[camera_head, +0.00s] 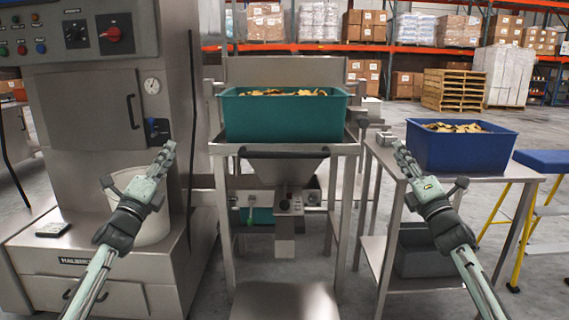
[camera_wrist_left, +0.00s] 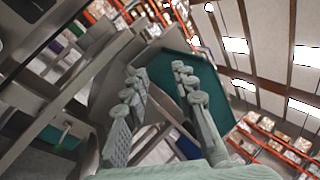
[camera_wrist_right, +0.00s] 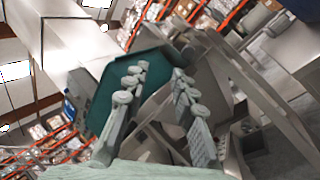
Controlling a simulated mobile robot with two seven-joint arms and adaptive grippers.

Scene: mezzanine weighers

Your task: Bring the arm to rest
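My left arm comes in from the lower left. Its gripper (camera_head: 164,158) is raised in front of the steel machine, left of the teal bin (camera_head: 285,118). In the left wrist view my left gripper (camera_wrist_left: 158,80) has its two fingers apart with nothing between them. My right arm comes in from the lower right. Its gripper (camera_head: 402,158) is raised by the side table, in front of the blue bin (camera_head: 462,150). In the right wrist view my right gripper (camera_wrist_right: 158,80) also has its fingers apart and empty. Neither gripper visibly holds anything.
The teal bin, holding yellowish pieces, sits on a steel hopper stand (camera_head: 345,190). The blue bin, with similar contents, stands on a steel table (camera_head: 500,178). A control cabinet (camera_head: 90,100) is at left, a yellow-legged step (camera_head: 540,160) at right. Racks and pallets (camera_head: 455,90) are behind.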

